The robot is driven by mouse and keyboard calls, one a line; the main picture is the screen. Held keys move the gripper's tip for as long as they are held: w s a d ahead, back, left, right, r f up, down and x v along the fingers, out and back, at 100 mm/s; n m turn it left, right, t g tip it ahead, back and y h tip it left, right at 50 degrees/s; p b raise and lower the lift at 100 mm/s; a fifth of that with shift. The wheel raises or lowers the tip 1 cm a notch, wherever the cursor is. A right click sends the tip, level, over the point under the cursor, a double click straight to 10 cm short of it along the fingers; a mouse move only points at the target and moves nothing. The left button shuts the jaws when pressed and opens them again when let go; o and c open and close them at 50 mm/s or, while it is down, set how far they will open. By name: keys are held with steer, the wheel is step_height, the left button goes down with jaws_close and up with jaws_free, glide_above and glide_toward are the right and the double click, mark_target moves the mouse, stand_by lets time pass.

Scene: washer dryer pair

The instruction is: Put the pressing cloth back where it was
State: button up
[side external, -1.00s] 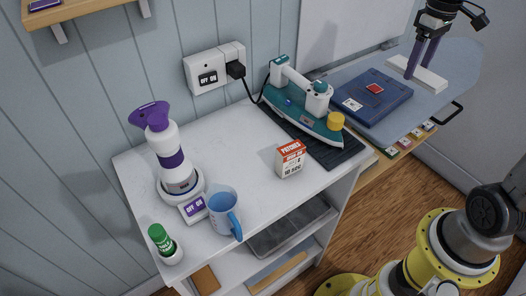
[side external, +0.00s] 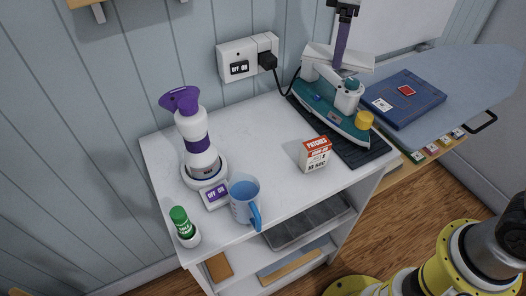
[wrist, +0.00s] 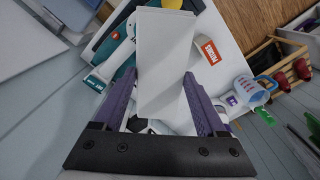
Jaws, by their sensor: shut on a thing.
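My gripper (side external: 338,64) is shut on a white, flat pressing cloth (side external: 361,62) and holds it in the air above and behind the teal iron (side external: 326,106). In the wrist view the cloth (wrist: 165,50) lies between the purple fingers of my gripper (wrist: 158,88) and hides part of the counter below. The iron rests on a dark ribbed mat (side external: 364,153) at the right end of the white counter. A blue folded fabric (side external: 425,103) with a red patch and a white patch lies on the ironing board (side external: 470,84).
On the counter (side external: 265,134) stand a patches box (side external: 315,153), a blue measuring cup (side external: 243,204), a white-purple steamer (side external: 196,145) and a green-capped bottle (side external: 183,224). A wall socket (side external: 244,60) with a plug and cord is behind. The counter's middle is clear.

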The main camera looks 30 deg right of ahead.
steer(key=s+a+n, duration=0.3)
steer(key=a+n, duration=0.2)
steer(key=a, duration=1.4)
glide_above(263, 166)
step_height(263, 166, down, 15)
steer(key=shift+r, duration=0.1)
steer(key=shift+f, duration=3)
steer(key=shift+f, duration=0.15)
steer(key=o, duration=1.3)
step_height(263, 166, up, 12)
steer(key=shift+r, duration=0.2)
